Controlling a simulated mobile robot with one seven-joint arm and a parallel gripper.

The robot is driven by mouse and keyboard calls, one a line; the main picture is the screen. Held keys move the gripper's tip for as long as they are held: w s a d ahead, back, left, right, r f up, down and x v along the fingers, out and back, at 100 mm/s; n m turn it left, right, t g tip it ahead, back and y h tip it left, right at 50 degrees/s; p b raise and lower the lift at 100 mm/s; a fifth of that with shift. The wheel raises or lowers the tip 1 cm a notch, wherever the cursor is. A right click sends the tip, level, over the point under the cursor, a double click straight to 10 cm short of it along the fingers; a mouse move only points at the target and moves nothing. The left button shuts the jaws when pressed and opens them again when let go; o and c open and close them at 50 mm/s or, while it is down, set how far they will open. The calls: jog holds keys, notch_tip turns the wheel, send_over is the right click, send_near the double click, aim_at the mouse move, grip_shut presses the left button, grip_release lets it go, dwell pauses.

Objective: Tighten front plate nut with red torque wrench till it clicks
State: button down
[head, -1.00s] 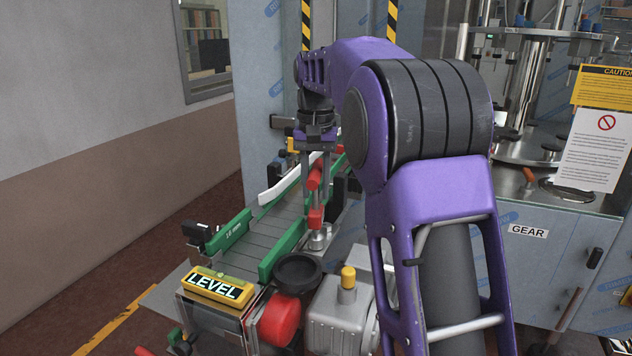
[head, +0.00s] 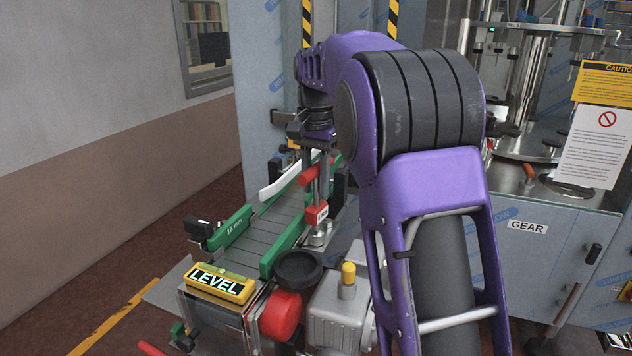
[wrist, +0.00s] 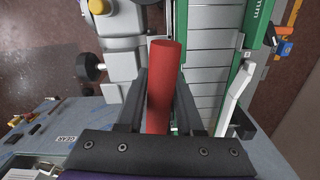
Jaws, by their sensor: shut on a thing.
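The red torque wrench has a red handle (head: 309,175) and a red box with a white label (head: 316,213) lower down. In the wrist view the thick red handle (wrist: 164,72) runs between my dark fingers. My gripper (head: 320,172) is shut on the wrench; its fingertips show in the wrist view (wrist: 162,95). The wrench's lower end meets a silver round fitting (head: 320,236) beside the conveyor. I cannot make out the front plate nut there; the wrench's lower end hides that spot.
The green-railed conveyor (head: 262,226) lies left of the wrench. A yellow LEVEL box (head: 220,284), a black round knob (head: 298,268), a red cylinder (head: 281,317) and a grey motor housing with a yellow cap (head: 348,273) crowd the front. A grey GEAR cabinet (head: 545,250) stands right.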

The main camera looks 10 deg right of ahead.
aim_at(315, 164)
jog(key=m, duration=0.3)
dwell(0.4)
jog(key=shift+m, duration=1.7)
jog(key=shift+r, duration=3.05)
